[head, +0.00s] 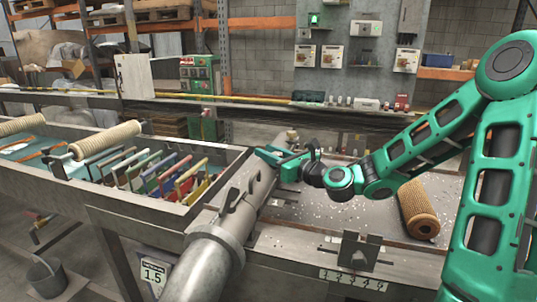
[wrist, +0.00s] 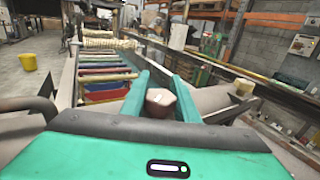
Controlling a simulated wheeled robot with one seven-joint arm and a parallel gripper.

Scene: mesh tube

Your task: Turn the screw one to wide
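My gripper (head: 270,157) is over the far part of a grey metal tube (head: 212,248) in the head view. In the wrist view its two green fingers (wrist: 160,80) stand apart, one on each side of a pale hexagonal screw head (wrist: 160,99). The head fills most of the gap; I cannot tell whether the fingers press on it. Which screw is number one is not marked in view. A second beige knob (wrist: 242,88) sits farther right in the wrist view.
A metal trough (head: 140,205) with several coloured slats and a pale mesh roll (head: 105,140) is at left. A tan mesh roll (head: 418,208) lies on the bench at right, near a small bracket (head: 357,250). A rail (head: 300,108) runs behind.

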